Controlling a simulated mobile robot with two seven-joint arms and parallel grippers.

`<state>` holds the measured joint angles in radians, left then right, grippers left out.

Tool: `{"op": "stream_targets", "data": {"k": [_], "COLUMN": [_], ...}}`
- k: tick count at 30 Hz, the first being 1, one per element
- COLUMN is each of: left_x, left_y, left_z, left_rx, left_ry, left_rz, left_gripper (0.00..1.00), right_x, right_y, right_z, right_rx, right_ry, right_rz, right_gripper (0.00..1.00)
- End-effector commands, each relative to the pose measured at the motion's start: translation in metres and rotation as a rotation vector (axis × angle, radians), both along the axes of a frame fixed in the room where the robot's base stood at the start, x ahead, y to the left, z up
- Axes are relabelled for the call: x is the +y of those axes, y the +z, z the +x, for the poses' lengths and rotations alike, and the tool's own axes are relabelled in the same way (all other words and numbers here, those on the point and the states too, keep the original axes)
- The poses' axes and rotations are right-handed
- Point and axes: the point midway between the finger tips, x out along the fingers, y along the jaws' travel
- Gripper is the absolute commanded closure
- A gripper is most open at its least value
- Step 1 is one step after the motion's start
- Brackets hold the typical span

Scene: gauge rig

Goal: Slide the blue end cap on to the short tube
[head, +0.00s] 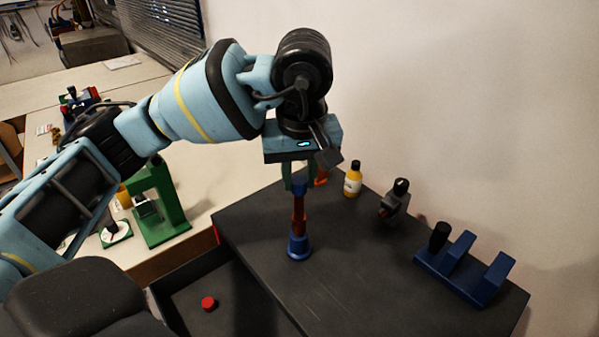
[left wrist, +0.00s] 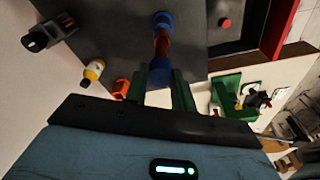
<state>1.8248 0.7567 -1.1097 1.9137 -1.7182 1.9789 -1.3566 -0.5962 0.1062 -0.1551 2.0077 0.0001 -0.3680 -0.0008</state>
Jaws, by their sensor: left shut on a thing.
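A short red-brown tube (head: 298,212) stands upright in a flared blue base (head: 299,248) on the dark bench top. The blue end cap (head: 299,187) is in line with the tube at its top end. My left gripper (head: 299,182) points down from above with its green fingers shut on the cap. In the left wrist view, the cap (left wrist: 160,67) is between the fingertips (left wrist: 161,80), with the tube (left wrist: 161,42) and base (left wrist: 162,19) beyond it. Cap and tube look touching; how far the cap is around the tube I cannot tell. My right gripper is not in view.
An orange object (head: 321,177), a yellow bottle (head: 353,181) and a grey-black device (head: 394,204) stand behind the tube. A blue rack (head: 465,267) is at the right. A red cap (head: 208,303) lies lower left, a green press (head: 162,210) at left. The bench right of the base is clear.

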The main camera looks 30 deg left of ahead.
Motion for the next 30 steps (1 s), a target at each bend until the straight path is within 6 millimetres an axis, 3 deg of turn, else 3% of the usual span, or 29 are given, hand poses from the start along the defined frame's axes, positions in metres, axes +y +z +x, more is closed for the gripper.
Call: {"op": "stream_targets", "data": {"k": [30], "left_x": [0.0], "left_y": [-0.011], "left_z": [0.0], "left_rx": [0.0], "left_ry": [0.0], "left_rz": [0.0], "left_gripper": [0.99], "right_x": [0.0], "right_y": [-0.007], "right_z": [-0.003], "right_rx": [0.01], "right_ry": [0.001], "right_rz": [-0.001], "right_gripper": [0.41]}}
